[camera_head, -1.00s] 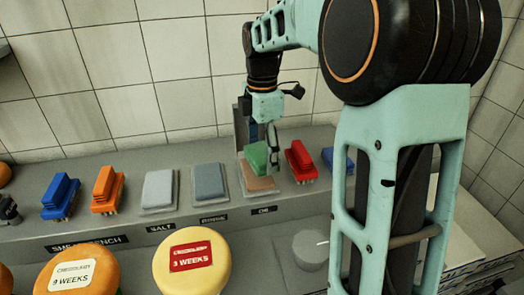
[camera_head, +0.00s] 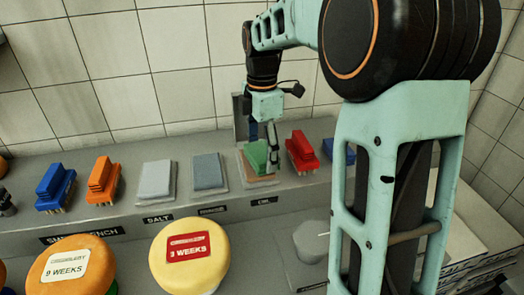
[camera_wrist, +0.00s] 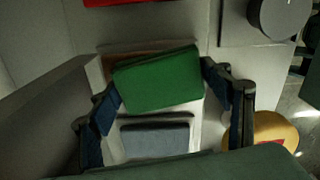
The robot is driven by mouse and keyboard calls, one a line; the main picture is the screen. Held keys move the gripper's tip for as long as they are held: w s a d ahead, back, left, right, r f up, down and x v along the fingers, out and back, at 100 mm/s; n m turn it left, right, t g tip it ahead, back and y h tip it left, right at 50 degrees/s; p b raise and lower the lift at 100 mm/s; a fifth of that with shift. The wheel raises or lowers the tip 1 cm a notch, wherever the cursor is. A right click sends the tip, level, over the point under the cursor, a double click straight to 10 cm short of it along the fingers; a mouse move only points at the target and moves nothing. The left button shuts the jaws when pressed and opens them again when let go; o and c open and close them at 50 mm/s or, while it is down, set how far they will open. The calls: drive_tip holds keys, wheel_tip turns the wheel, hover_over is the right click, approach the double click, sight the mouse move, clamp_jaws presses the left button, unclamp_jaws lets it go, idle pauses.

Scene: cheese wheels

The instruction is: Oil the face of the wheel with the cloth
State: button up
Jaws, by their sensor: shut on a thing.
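My gripper (camera_head: 264,145) is at the back shelf, above the label that seems to read OIL. It is shut on a green block (camera_head: 255,157), which also shows between the two fingers in the wrist view (camera_wrist: 158,78). The block sits over a brown pad (camera_head: 263,181) in a pale tray; I cannot tell whether the pad is joined to it as the cloth. A yellow cheese wheel (camera_head: 160,262) with a red "3 WEEKS" label stands in front, lower left of my gripper. An orange wheel (camera_head: 96,277) with a white "9 WEEKS" label stands left of it.
A red brush (camera_head: 301,152) stands close right of the green block, with a blue one (camera_head: 338,152) beyond. Blue-grey (camera_head: 208,170) and pale (camera_head: 157,178) pads lie left, then orange (camera_head: 102,180) and blue (camera_head: 54,187) brushes. A grey round thing (camera_head: 312,242) sits right of the yellow wheel.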

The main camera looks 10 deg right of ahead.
sight(262, 151)
drive_tip(key=shift+f, duration=0.6)
idle(1.6)
drive_tip(key=shift+r, duration=0.1)
wheel_tip(262, 151, up, 7)
drive_tip(key=p, duration=0.6)
idle(0.6)
